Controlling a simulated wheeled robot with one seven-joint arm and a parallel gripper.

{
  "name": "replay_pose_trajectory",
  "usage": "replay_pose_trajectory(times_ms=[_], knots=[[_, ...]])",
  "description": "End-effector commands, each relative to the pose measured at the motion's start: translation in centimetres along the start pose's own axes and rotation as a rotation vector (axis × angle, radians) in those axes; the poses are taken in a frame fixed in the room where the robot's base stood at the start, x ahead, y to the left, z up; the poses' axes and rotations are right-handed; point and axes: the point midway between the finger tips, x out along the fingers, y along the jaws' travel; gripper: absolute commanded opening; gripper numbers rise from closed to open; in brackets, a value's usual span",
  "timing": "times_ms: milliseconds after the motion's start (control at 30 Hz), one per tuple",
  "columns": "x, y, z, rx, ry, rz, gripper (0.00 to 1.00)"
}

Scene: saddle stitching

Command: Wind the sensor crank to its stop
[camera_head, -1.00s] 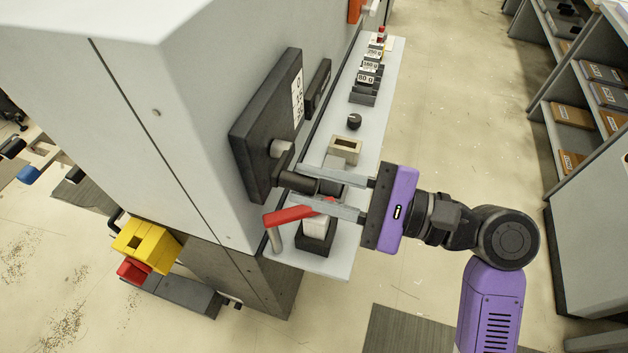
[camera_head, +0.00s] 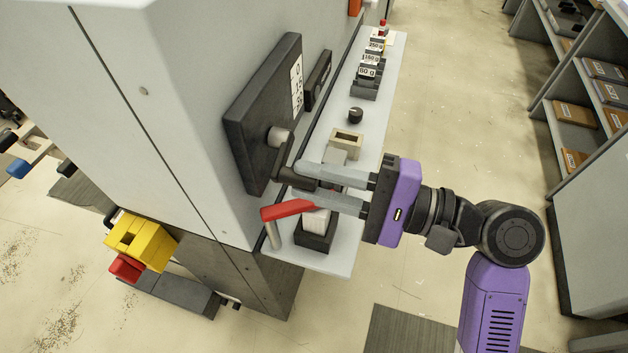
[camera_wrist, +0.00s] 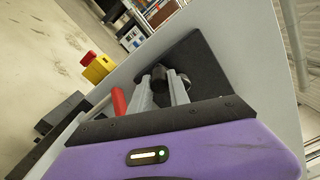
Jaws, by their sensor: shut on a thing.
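The sensor crank (camera_head: 284,160) sticks out from a dark plate (camera_head: 262,112) on the side of the grey machine. Its hub is light grey, and its dark arm runs down and right to a dark handle. My gripper (camera_head: 296,178) is shut on the crank's handle, one finger above and one below it in the head view. In the wrist view, the fingers (camera_wrist: 160,92) reach toward the dark crank parts in front of the plate (camera_wrist: 200,68). A scale label with numbers (camera_head: 297,86) is on the plate. Part of the handle is hidden between the fingers.
A red lever (camera_head: 287,210) sits just below my gripper, close to the lower finger. A grey shelf (camera_head: 372,140) holds a black knob (camera_head: 355,115), a beige box (camera_head: 346,143) and labelled weight blocks (camera_head: 367,73). A yellow block (camera_head: 142,241) is lower left. Open floor lies right.

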Motion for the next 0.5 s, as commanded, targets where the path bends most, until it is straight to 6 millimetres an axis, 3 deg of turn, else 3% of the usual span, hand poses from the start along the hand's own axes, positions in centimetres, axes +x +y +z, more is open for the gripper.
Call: replay_pose_trajectory(times_ms=[500], knots=[[0.0,1.8,-2.4,-0.492,-0.001,0.002,0.00]])
